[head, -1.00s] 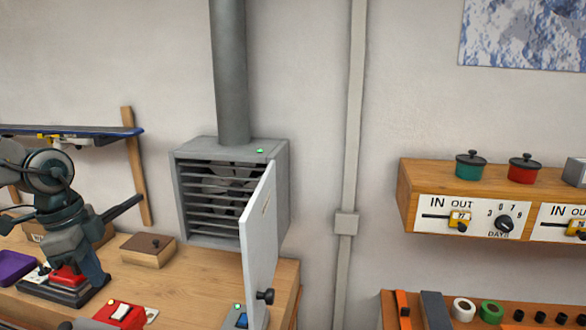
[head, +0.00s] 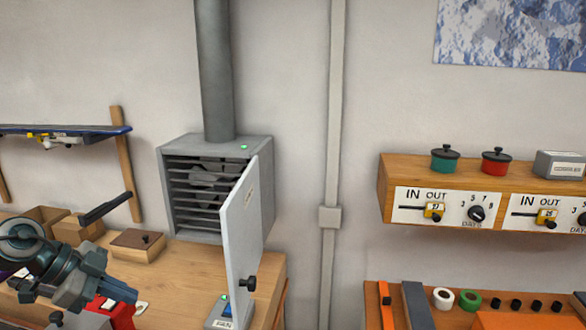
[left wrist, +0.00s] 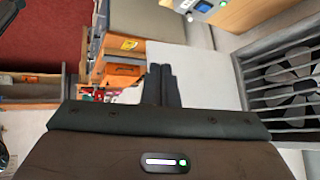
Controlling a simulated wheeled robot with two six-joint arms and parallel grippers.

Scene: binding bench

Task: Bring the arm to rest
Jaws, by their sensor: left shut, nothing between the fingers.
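My left arm comes in at the lower left of the head view. Its gripper (head: 128,292) points to the right, low over the wooden bench (head: 185,278), in front of a red switch box that it partly hides. In the left wrist view the two dark fingers (left wrist: 163,85) lie side by side, shut, with nothing between them. Where the gripper overlaps the red box, I cannot tell whether they touch. My right gripper is not in view.
A grey slatted fan cabinet (head: 178,205) has its white door (head: 242,225) swung open toward me. A dark-handled block (head: 104,208) and a wooden box (head: 138,246) stand behind the gripper. A wall shelf (head: 388,190) with two pots is at right.

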